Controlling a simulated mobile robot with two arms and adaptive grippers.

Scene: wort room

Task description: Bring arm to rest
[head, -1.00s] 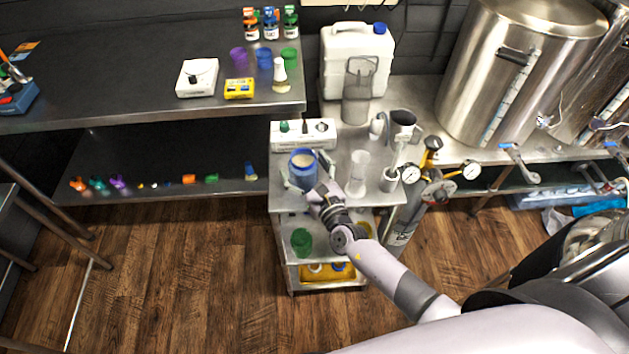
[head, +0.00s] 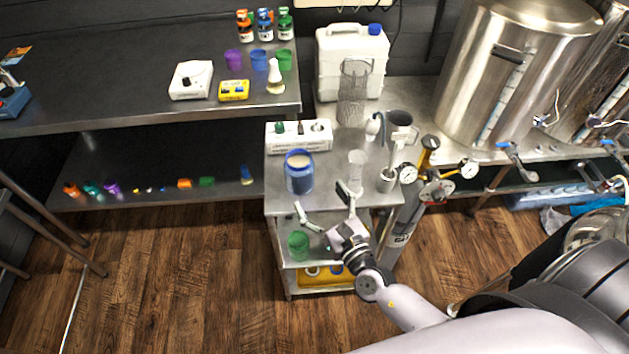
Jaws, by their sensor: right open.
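My right gripper (head: 322,205) is open and empty. Its two fingers are spread near the front edge of the small steel cart (head: 380,197), in front of the blue jar. The blue jar (head: 299,178), with pale contents at its open top, stands upright on the cart's top, apart from the fingers. A clear glass cylinder (head: 355,170) stands to the right of the jar, behind the right-hand finger. My left gripper is not in view.
A green cup (head: 298,245) and a yellow tray (head: 325,275) are on the cart's lower shelves. A white box (head: 299,135), a wire mesh cylinder (head: 353,92) and a white canister (head: 350,62) stand behind. A gauge assembly (head: 432,188) is to the right. The wooden floor (head: 180,270) at left is clear.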

